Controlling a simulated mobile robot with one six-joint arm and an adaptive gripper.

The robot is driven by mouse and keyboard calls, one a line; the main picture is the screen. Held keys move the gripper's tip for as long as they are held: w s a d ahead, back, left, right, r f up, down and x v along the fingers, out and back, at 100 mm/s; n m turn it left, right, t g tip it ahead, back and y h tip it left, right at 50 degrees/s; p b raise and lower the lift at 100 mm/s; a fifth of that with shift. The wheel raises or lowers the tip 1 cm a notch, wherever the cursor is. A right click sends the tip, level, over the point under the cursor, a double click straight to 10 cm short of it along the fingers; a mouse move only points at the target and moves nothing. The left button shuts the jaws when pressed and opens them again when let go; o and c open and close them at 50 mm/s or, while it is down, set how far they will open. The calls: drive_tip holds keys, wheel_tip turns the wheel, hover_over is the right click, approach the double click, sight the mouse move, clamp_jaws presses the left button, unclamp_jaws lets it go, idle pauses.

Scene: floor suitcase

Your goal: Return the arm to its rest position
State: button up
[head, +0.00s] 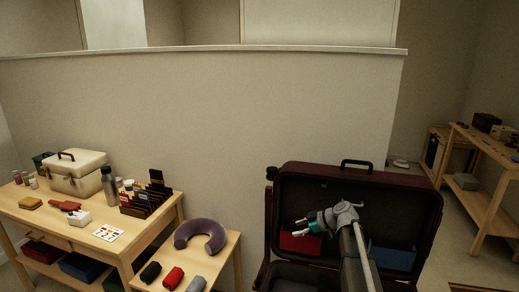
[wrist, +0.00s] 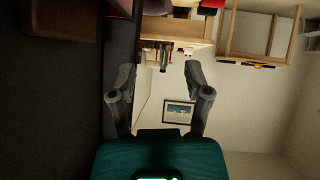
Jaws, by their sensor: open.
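My gripper (head: 308,223) is in front of the open dark maroon suitcase (head: 431,212) in the head view. Its fingers point to the left, and my arm comes up from the bottom of the picture. In the wrist view my gripper (wrist: 160,85) has its two fingers spread wide with nothing between them. Inside the suitcase a red item (head: 290,241) and a blue item (head: 398,259) show behind my gripper and arm. Part of the suitcase's lower half is cut off by the picture's edge.
A low wooden table (head: 227,262) with a purple neck pillow (head: 181,236) and rolled items stands left of the suitcase. A longer table (head: 75,235) holds a cream case (head: 84,180) and a bottle (head: 109,186). A half-height wall (head: 200,110) runs behind. Wooden shelves (head: 487,193) stand at right.

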drive_tip(key=s+f+m+g+h+p, duration=0.15)
drive_tip(key=s+f+m+h, duration=0.45)
drive_tip(key=s, duration=0.7)
drive_tip(key=s+f+m+g+h+b, duration=0.1)
drive_tip(key=s+m+g+h, duration=0.25)
drive_tip(key=s+m, duration=0.7)
wheel_tip(320, 180, up, 13)
drive_tip(key=s+n+p, duration=0.1)
drive_tip(key=p, duration=1.3)
drive_tip(key=shift+s+d+r+n+h, duration=0.2)
drive_tip(key=shift+s+d+n+h, duration=0.05)
drive_tip(key=shift+d+n+h, duration=0.1)
idle(0.3)
